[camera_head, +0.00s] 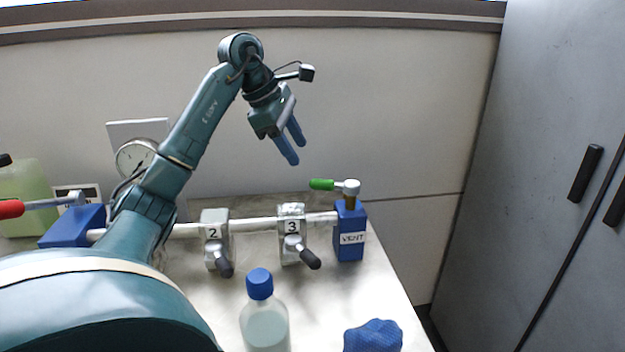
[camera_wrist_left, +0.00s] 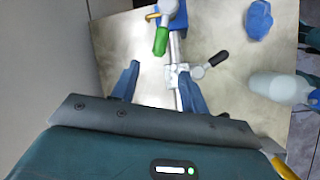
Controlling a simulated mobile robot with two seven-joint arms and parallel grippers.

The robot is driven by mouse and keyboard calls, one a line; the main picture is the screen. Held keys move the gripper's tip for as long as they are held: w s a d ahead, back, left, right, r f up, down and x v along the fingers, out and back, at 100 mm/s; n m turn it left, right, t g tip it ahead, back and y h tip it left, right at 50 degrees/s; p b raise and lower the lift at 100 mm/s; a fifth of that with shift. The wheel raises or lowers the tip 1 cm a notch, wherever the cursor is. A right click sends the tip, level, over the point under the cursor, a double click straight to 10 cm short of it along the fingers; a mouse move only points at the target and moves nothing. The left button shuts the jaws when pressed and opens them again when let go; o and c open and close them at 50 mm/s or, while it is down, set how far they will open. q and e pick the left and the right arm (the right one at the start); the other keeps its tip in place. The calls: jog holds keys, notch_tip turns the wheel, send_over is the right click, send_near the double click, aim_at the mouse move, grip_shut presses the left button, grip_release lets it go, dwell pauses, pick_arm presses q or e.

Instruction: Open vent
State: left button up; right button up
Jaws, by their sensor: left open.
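The vent is a blue block (camera_head: 349,232) labelled VENT at the right end of a horizontal pipe. Its green-handled lever (camera_head: 323,184) points left, roughly along the pipe. In the left wrist view the green handle (camera_wrist_left: 161,41) shows at the top, beyond the fingertips, with the blue vent block (camera_wrist_left: 172,20) beside it. My left gripper (camera_head: 294,148) is open and empty, above and to the left of the green handle and apart from it. It also shows in the left wrist view (camera_wrist_left: 158,80), with the pipe between its fingers in the picture. My right gripper is not in view.
Valves 2 (camera_head: 214,238) and 3 (camera_head: 292,232) with black-tipped levers sit on the pipe. A blue-capped bottle (camera_head: 264,318) and a blue cloth (camera_head: 373,336) are in front. A red-handled blue valve (camera_head: 72,226) and a gauge (camera_head: 135,158) are left. A grey cabinet (camera_head: 540,150) stands right.

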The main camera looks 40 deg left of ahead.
aim_at(315, 179)
pick_arm(q)
jog(key=x, duration=0.9)
jog(key=shift+c, duration=0.5)
grip_shut()
